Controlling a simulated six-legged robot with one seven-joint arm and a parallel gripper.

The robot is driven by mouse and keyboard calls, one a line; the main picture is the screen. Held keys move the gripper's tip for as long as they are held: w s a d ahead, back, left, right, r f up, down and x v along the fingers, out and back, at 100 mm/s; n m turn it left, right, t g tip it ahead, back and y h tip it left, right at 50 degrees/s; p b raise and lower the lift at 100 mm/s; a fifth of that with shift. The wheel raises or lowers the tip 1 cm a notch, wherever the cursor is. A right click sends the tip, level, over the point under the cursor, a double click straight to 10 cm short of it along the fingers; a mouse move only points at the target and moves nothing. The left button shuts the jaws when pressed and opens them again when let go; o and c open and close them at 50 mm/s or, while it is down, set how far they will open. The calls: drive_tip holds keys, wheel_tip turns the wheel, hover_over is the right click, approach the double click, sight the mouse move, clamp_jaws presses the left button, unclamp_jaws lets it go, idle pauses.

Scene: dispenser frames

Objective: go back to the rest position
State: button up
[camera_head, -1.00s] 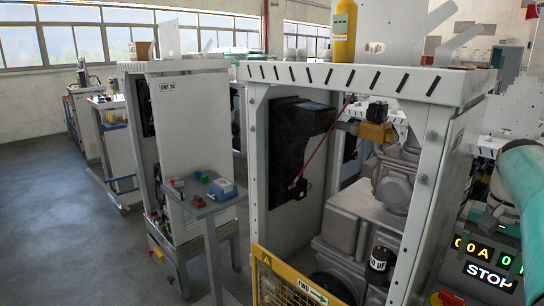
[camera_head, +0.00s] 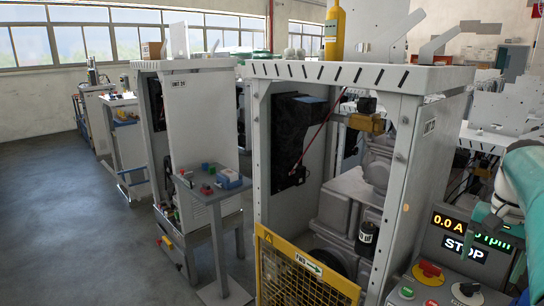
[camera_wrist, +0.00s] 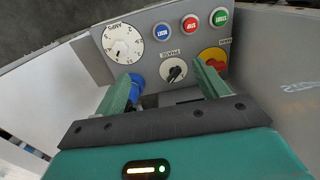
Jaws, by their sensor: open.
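My gripper (camera_wrist: 168,86) is open in the wrist view, its two green fingers wide apart with nothing held between them. Beyond the fingers is a grey control panel with a white dial gauge (camera_wrist: 123,43), blue (camera_wrist: 162,32), red (camera_wrist: 190,23) and green (camera_wrist: 220,17) buttons, a black rotary knob (camera_wrist: 174,70) and a red-and-yellow switch (camera_wrist: 213,58). A blue round part (camera_wrist: 137,84) is partly hidden by the left finger.
A white machine frame (camera_head: 408,150) with a yellow mesh guard (camera_head: 285,275) stands in the middle. A console with a lit display (camera_head: 462,232) and red button (camera_head: 430,270) is at lower right. A small side table (camera_head: 215,190) stands left of it; open floor (camera_head: 60,220) lies at far left.

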drive_tip(key=a+n+t, duration=0.2)
drive_tip(key=a+n, duration=0.3)
drive_tip(key=a, duration=1.1)
drive_tip(key=s+a+f+n+t, duration=0.1)
drive_tip(key=s+a+f+n, duration=0.1)
drive_tip(key=a, duration=0.5)
drive_tip(key=s+a+f+n+t, duration=0.2)
drive_tip(key=s+a+f+n, duration=0.1)
drive_tip(key=s+a+f, duration=0.2)
drive_tip(key=s+a, duration=0.1)
drive_tip(key=a, duration=0.1)
drive_tip(key=shift+s+a+f+t, duration=0.15)
drive_tip(key=shift+s+a+t, duration=0.15)
drive_tip(key=shift+s+a, duration=0.1)
